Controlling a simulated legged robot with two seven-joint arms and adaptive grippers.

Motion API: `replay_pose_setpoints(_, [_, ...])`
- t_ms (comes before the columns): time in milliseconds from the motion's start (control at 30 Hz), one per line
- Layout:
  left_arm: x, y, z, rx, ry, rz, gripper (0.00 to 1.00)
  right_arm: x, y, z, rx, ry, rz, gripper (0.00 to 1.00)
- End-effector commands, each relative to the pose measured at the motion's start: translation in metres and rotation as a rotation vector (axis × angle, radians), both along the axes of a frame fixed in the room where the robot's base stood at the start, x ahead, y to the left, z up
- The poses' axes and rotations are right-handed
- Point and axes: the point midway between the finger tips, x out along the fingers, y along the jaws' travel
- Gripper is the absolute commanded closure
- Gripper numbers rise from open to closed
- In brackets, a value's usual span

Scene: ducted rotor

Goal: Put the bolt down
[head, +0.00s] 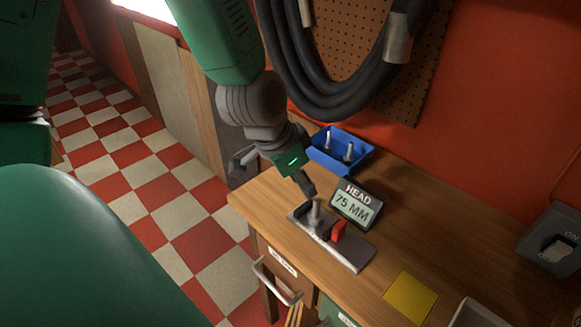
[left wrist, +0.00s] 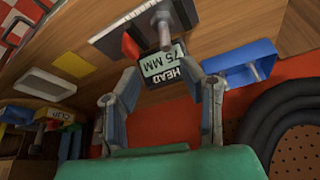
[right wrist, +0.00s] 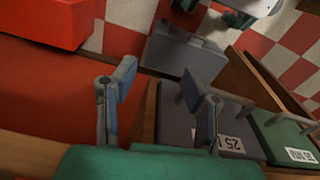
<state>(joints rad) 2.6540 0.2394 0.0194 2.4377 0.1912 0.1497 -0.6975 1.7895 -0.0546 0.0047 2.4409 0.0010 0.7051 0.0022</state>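A grey bolt (head: 316,213) stands upright on the metal gauge plate (head: 345,252), beside a red block (head: 338,230). The bolt also shows in the left wrist view (left wrist: 163,22), beyond my fingertips. My left gripper (head: 308,187) is just above and behind the bolt in the head view. In the left wrist view its two fingers (left wrist: 162,72) are spread with nothing between them; the display lies beyond. My right gripper (right wrist: 160,82) is open and empty, over drawer fronts and a red surface; it is not seen in the head view.
A dark display (head: 356,204) reading "HEAD 75 MM" stands behind the plate. A blue tray (head: 325,158) with bolts is at the back. A yellow square (head: 410,297) and a switch box (head: 553,243) are to the right. Bare wood lies between.

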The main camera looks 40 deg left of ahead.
Motion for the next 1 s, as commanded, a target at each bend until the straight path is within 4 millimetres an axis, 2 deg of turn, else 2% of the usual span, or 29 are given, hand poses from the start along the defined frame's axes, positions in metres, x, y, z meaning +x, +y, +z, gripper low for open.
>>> replay_pose_setpoints(67, [-0.001,0.003,0.000,-0.003,0.001,0.002,0.64,0.000,0.000,0.000,0.000,0.000,0.000,0.60])
replay_pose_setpoints(167, [-0.005,0.005,-0.010,0.003,0.018,0.016,0.64,0.000,0.000,0.000,0.000,0.000,0.000,0.60])
replay_pose_setpoints(267, [-0.016,0.010,-0.041,0.025,0.064,0.056,0.64,0.000,0.000,0.000,0.000,0.000,0.000,0.60])
replay_pose_setpoints(367, [-0.039,0.013,-0.089,0.059,0.131,0.119,0.64,0.000,0.000,0.000,0.000,0.000,0.000,0.60])
replay_pose_setpoints(400, [-0.052,0.014,-0.110,0.071,0.159,0.145,0.64,0.000,0.000,0.000,0.000,0.000,0.000,0.60])
replay_pose_setpoints(500, [-0.083,0.012,-0.152,0.092,0.212,0.200,0.64,0.000,0.000,0.000,0.000,0.000,0.000,0.60])
replay_pose_setpoints(600, [-0.118,0.009,-0.186,0.100,0.258,0.240,0.64,0.000,0.000,0.000,0.000,0.000,0.000,0.60])
replay_pose_setpoints(700, [-0.150,0.002,-0.212,0.099,0.298,0.274,0.64,0.000,0.000,0.000,0.000,0.000,0.000,0.60])
replay_pose_setpoints(833, [-0.177,-0.002,-0.230,0.091,0.327,0.303,0.64,0.000,0.000,0.000,0.000,0.000,0.000,0.60])
replay_pose_setpoints(1000, [-0.185,-0.003,-0.237,0.083,0.337,0.316,0.64,0.000,0.000,0.000,0.000,0.000,0.000,0.60])
